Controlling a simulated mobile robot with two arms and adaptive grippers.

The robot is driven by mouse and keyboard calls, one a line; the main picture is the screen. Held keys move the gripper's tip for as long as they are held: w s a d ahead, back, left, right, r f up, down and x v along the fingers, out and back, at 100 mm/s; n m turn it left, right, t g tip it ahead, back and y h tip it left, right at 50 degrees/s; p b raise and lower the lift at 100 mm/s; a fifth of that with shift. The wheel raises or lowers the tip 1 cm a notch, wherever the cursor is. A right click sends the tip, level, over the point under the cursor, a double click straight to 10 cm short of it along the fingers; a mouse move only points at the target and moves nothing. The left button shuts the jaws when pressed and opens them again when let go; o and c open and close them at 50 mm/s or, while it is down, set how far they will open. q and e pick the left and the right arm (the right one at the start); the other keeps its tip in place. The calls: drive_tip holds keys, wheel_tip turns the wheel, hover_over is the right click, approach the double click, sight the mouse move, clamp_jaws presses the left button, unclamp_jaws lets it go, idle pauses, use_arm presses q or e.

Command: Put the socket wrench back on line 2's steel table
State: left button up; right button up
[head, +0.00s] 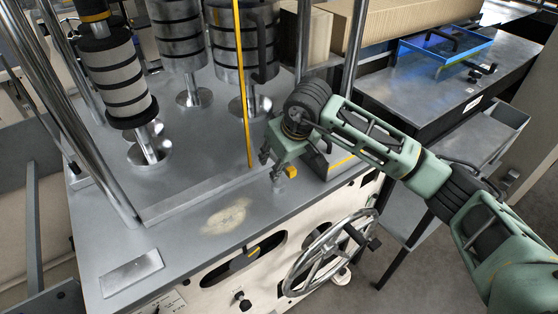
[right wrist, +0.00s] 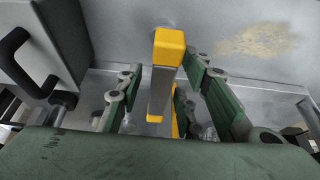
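My right gripper (head: 272,160) points down at the front right edge of the machine's grey top. A small yellow piece (head: 291,172) shows beside it. In the right wrist view a grey bar with a yellow end (right wrist: 169,48) lies between the two green fingers of this gripper (right wrist: 160,92). Gaps show on both sides of the bar, so the fingers look open. I cannot tell for sure whether this bar is the socket wrench. A steel table (head: 425,88) stands at the right; I cannot read which line it belongs to. My left gripper is out of view.
A blue-rimmed tray (head: 445,47) and small dark parts (head: 480,72) lie on the steel table. Ringed rollers (head: 115,75) and a thin yellow upright strip (head: 243,80) stand on the machine. A handwheel (head: 330,252) juts from its front. The table's near part is clear.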

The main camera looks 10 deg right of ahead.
drive_tip(key=shift+r+p, duration=0.3)
drive_tip(key=shift+p, duration=0.05)
drive_tip(key=b+v, duration=0.3)
drive_tip(key=v, duration=0.7)
drive_tip(key=shift+s+d+r, duration=0.1)
drive_tip(key=shift+s+r, duration=0.05)
drive_tip(key=shift+r, duration=0.05)
drive_tip(key=shift+s+d+r+b, duration=0.1)
drive_tip(key=shift+s+r+b, duration=0.2)
drive_tip(key=shift+r, duration=0.3)
